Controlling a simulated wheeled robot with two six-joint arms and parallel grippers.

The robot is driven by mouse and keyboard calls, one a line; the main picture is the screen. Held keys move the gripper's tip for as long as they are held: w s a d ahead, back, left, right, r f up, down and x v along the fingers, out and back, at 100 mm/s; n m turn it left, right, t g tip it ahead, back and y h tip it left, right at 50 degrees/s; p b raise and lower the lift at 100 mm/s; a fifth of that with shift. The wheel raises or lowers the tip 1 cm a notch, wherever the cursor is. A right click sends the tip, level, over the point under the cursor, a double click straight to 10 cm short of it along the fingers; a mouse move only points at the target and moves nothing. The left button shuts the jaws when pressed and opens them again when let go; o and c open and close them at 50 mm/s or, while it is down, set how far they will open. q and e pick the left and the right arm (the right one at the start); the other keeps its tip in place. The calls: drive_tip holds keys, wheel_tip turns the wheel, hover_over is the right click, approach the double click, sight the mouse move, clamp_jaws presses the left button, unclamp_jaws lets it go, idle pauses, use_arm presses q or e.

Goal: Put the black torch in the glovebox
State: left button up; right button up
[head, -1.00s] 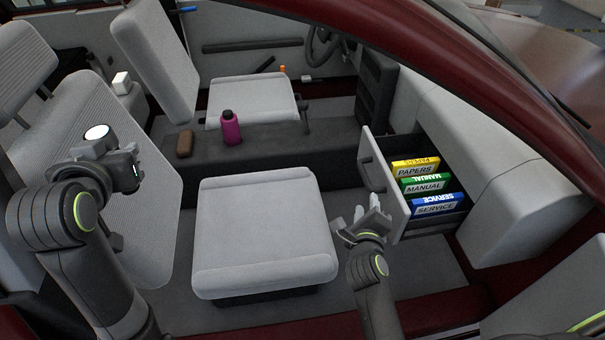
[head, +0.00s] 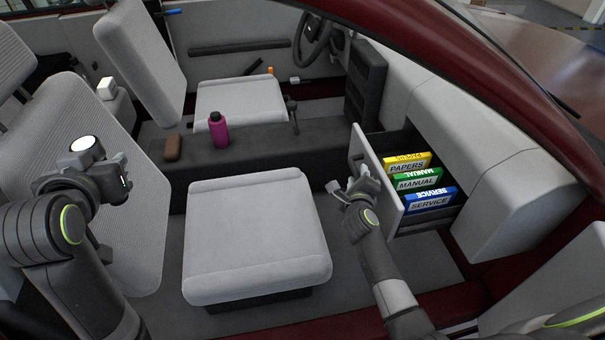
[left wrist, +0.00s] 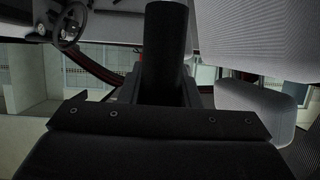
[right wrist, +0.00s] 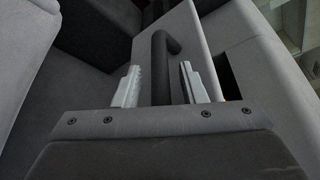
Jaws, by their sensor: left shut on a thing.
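The black torch shows its white lens (head: 83,144) at the left of the head view. My left gripper (head: 92,160) is shut on it, and its black barrel (left wrist: 166,45) stands up in the left wrist view. The glovebox is a drawer (head: 376,178) pulled open at the right, holding yellow, green and blue boxes. My right gripper (head: 347,187) is at its front. In the right wrist view its two fingers (right wrist: 162,88) stand apart on either side of the dark drawer handle (right wrist: 161,62), with gaps showing.
The grey seat cushion (head: 256,235) lies between my arms. A magenta bottle (head: 218,132) and a brown object (head: 173,148) stand on the dark console behind it. The yellow (head: 408,162), green (head: 418,178) and blue (head: 430,199) boxes take up much of the drawer.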

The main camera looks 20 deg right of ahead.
clamp_jaws()
use_arm(q)
drive_tip(key=shift+r, duration=0.1)
use_arm(e)
drive_tip(key=a, duration=0.5)
drive_tip(key=shift+w+f, duration=0.1)
idle(0.4)
unclamp_jaws()
drive_tip(key=shift+d, duration=0.1)
